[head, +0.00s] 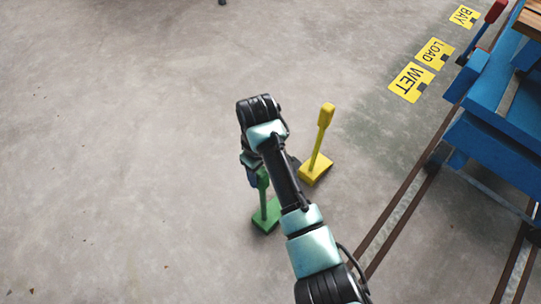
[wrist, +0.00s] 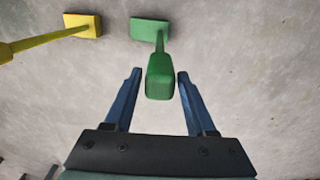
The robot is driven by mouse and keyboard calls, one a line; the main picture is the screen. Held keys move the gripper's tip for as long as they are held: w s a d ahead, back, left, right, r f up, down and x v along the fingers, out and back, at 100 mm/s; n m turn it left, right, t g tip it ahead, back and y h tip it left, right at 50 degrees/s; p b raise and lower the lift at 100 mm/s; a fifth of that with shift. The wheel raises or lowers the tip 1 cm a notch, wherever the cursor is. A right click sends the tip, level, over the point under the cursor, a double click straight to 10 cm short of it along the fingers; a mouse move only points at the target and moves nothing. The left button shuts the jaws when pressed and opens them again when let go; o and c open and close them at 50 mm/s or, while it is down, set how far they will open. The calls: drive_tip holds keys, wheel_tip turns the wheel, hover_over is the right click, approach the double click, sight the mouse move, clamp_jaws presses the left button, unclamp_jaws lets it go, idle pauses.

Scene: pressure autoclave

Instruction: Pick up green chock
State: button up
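The green chock (head: 266,215) stands on the floor, a flat base with an upright handle. In the head view my arm hides much of it. In the wrist view its green handle top (wrist: 160,78) is between the two blue fingers of my gripper (wrist: 155,80), with a gap on each side. Its base (wrist: 150,30) lies beyond on the floor. My gripper is open and not closed on the handle. In the head view the gripper (head: 252,178) is mostly hidden behind my arm at the handle's upper end.
A yellow chock (head: 316,168) stands close to the right of the green one in the head view, and at left in the wrist view. A blue cart (head: 500,140) stands on rails (head: 400,220) at right. Yellow floor signs (head: 411,82) lie beyond. The floor at left is clear.

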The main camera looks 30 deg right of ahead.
clamp_jaws()
idle(1.0)
drive_tip(key=shift+r, duration=0.1)
